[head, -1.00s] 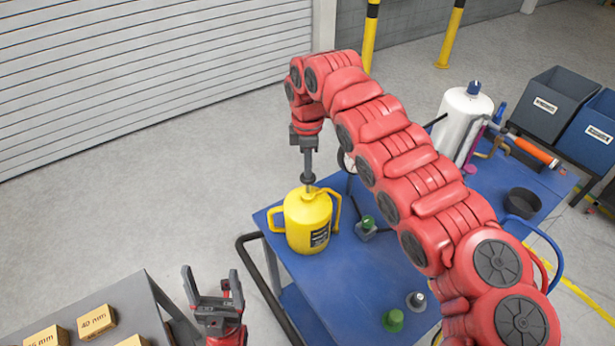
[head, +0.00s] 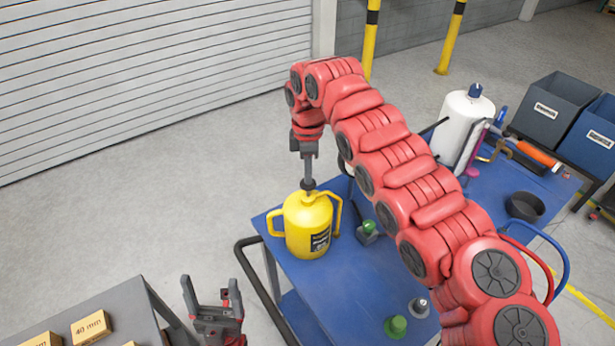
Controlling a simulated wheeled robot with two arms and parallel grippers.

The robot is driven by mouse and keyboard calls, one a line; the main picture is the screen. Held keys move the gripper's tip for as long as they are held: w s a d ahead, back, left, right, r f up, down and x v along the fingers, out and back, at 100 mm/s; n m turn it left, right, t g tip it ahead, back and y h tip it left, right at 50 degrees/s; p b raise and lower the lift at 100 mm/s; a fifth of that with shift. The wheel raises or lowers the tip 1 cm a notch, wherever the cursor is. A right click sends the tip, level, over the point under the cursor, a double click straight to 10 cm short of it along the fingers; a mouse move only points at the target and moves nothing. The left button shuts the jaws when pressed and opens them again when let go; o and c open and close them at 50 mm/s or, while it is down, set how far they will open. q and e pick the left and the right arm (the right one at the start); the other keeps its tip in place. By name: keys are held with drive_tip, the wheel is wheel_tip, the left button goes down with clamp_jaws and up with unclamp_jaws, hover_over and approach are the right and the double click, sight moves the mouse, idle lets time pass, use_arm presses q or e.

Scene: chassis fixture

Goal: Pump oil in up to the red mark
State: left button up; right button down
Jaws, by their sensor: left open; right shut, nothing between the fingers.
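A yellow oil can (head: 306,226) with side handles and a dark label stands upright on the blue table's left part. A black knob (head: 308,185) is at its top. My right gripper (head: 308,176) is shut, pointing down from above, its tip at the knob; I cannot tell whether it touches. No red mark can be made out. My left gripper (head: 212,290) is open and empty, left of the table.
The blue table (head: 345,275) also holds a green-capped item (head: 368,228), a green knob (head: 396,325), a black dish (head: 524,206) and tools. A grey bench with cardboard boxes (head: 90,327) is at lower left. Bins (head: 550,103) stand at right. Floor at left is clear.

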drive_tip(key=shift+r, duration=1.05)
wheel_tip(320, 180, up, 6)
drive_tip(key=p, duration=0.3)
